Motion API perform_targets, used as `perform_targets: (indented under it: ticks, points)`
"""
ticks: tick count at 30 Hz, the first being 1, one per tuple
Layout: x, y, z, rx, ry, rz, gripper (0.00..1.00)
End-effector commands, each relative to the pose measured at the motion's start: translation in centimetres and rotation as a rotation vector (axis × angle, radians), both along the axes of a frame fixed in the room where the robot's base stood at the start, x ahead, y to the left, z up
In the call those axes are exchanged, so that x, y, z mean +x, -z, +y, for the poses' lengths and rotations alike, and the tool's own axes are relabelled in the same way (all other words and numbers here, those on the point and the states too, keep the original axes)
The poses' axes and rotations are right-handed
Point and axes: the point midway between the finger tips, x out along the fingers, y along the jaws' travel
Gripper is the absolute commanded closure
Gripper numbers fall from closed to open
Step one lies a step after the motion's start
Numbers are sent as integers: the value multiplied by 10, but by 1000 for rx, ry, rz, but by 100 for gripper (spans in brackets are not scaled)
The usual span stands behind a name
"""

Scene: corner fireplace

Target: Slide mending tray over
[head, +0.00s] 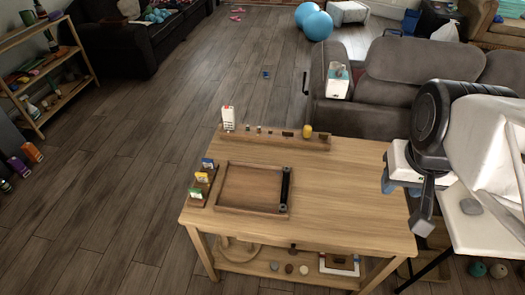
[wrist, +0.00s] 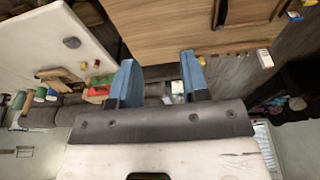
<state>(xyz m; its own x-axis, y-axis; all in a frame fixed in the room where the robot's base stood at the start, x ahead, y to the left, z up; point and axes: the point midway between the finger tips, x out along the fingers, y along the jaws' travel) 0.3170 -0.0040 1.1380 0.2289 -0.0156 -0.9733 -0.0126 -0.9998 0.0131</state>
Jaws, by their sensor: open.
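The mending tray (head: 248,188), a shallow brown wooden tray with a low rim, lies flat and looks empty on the wooden table (head: 345,190). A black bar (head: 285,188) runs along its right side. Part of a dark-rimmed tray (wrist: 222,14) shows at the top of the wrist view. My gripper (head: 400,187) is at the right, beyond the table's right edge and well apart from the tray. In the wrist view its two blue fingers (wrist: 158,65) are spread with nothing between them.
A rack with small items (head: 275,138) stands along the table's back edge. A small holder with cards (head: 201,183) is just left of the tray. A white table (head: 485,225) is under my arm at right. The tabletop right of the tray is clear.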

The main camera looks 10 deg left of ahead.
Motion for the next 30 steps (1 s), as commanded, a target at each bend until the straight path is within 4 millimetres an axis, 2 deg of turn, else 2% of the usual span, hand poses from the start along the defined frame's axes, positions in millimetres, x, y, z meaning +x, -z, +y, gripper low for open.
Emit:
perform_targets:
  ticks: [1, 8, 14, 20, 26, 30]
  points:
    - [2, 1, 0, -9, -10, 3, 66]
    - [24, 12, 1, -117, -140, 29, 100]
    - [63, 29, 7, -291, -365, 63, 100]
    - [109, 50, 26, -482, -642, 93, 100]
    - [154, 75, 57, -664, -934, 115, 100]
    - [183, 96, 88, -785, -1146, 123, 100]
